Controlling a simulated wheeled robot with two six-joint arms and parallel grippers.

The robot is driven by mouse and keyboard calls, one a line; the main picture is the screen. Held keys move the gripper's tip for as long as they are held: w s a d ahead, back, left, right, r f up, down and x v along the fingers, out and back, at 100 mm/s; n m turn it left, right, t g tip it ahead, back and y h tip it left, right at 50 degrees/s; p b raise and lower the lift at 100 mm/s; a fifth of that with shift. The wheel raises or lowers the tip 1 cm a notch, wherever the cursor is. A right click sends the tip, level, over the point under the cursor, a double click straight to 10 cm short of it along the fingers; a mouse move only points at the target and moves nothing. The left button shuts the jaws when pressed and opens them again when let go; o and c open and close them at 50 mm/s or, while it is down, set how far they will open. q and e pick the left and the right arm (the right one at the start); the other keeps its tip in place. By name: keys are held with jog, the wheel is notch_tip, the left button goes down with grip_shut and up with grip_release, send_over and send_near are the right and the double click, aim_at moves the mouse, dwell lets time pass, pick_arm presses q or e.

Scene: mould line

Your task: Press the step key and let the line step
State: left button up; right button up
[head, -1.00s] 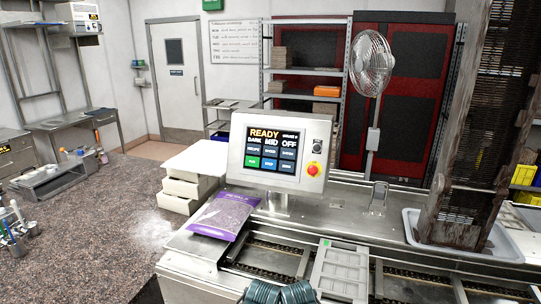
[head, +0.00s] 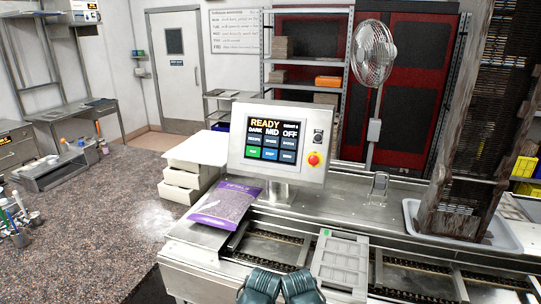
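The control panel (head: 236,165) stands upright on a post on the line. Its lit screen reads READY, with DARK, MID and OFF below. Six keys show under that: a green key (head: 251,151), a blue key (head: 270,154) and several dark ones. The lettering is too small to read surely; the blue key appears to be the step key. A mould (head: 341,262) with a green mark at one corner lies on the chain line (head: 400,268). No gripper fingers show.
A red stop button (head: 313,159) is on the panel's right side. A purple bag (head: 225,206) lies left of the panel's post. A tall dark rack (head: 485,140) stands in a grey tray (head: 413,218) at right. A fan (head: 372,55) stands behind.

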pick_arm(q)
grip_shut()
dwell(1.4)
